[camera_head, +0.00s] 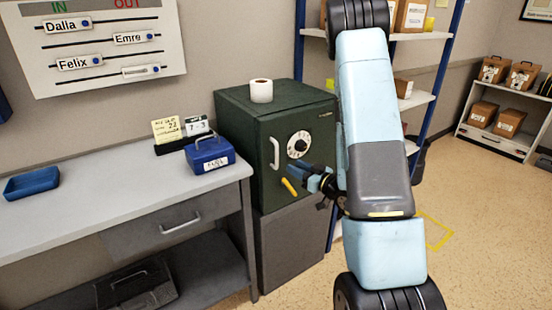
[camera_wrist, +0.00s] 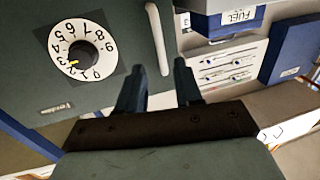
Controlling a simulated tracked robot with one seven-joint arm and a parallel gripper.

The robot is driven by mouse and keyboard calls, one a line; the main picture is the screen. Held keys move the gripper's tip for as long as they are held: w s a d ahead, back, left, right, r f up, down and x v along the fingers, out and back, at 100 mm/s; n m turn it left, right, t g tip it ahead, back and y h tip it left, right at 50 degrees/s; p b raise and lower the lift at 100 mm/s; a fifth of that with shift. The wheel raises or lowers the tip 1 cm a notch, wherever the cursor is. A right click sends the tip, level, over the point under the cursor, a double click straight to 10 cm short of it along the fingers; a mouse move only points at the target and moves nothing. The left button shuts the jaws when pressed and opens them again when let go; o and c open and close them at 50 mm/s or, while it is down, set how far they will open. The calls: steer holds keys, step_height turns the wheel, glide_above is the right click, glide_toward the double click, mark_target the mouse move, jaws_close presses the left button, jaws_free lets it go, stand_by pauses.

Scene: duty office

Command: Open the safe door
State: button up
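The safe (camera_head: 262,150) is a dark green box, and its door (camera_head: 318,125) looks shut. A pale bar handle (camera_head: 274,153) is on the door's left side, with a white round dial (camera_head: 298,144) to its right. My gripper (camera_head: 296,179) is in front of the door, below the dial. In the wrist view, which is upside down, my gripper (camera_wrist: 158,76) is open, with a gap between its two dark fingers. The handle (camera_wrist: 158,38) shows beyond the fingertips, its end lined up with the gap. I see no contact. The dial (camera_wrist: 82,46) is to the left.
A white roll (camera_head: 261,91) stands on the safe. A grey desk (camera_head: 75,215) at the left holds a blue box labelled FUEL (camera_head: 210,155) and a blue tray (camera_head: 32,183). A shelf (camera_head: 416,100) stands behind my arm. A small yellow piece (camera_head: 289,187) shows by my fingertips.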

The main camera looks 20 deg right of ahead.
mark_target(277, 166)
steer(key=x, duration=1)
steer(key=shift+c, duration=0.5)
jaws_close()
